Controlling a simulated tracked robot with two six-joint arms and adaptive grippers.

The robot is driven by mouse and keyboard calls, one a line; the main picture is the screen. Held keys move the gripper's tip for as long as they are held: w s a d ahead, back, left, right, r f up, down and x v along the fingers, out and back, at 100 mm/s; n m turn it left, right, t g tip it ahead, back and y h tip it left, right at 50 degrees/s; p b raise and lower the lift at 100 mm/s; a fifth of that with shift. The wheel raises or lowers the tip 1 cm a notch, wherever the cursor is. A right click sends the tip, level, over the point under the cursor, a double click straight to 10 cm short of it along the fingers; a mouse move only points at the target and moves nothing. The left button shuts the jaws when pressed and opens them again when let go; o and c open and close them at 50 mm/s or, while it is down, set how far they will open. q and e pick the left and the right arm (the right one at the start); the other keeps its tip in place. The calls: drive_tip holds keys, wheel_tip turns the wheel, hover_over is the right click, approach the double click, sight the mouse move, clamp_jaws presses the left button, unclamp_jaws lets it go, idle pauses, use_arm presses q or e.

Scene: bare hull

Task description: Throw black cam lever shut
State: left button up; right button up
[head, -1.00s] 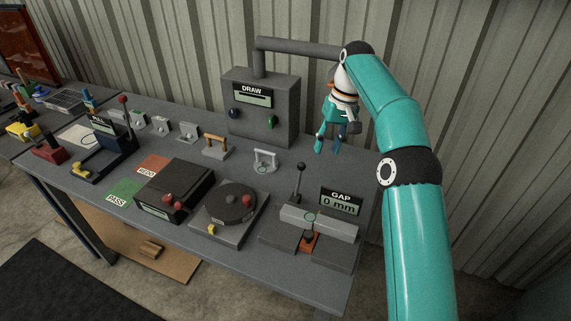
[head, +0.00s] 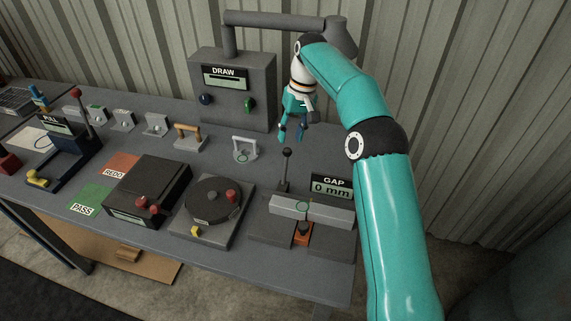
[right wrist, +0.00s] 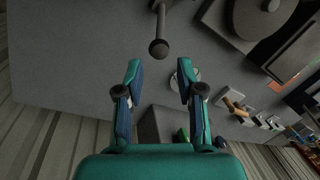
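The black cam lever (head: 286,168) stands nearly upright with a round black knob, on the grey clamp fixture (head: 318,210) beside the GAP display, which reads 0 mm. My right gripper (head: 291,138) hangs just above and behind the knob in the head view, apart from it. In the right wrist view the lever (right wrist: 159,30) and its knob lie ahead of my open fingers (right wrist: 159,72), roughly centred between them. Nothing is between the fingers. My left gripper is in neither view.
The DRAW box (head: 232,95) stands behind, with a thick pipe (head: 285,20) above it. A turntable device (head: 214,200) and a dark box (head: 147,190) sit left of the fixture. A small grey-white clamp (head: 245,149) is near the gripper. A corrugated wall rises behind the bench.

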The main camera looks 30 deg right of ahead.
sight(286, 167)
wheel_tip(286, 167, down, 9)
drive_tip(key=a, duration=0.2)
drive_tip(key=shift+w+f, duration=0.15)
drive_tip(key=shift+w, duration=0.05)
clamp_jaws()
drive_tip(key=shift+d, duration=0.2)
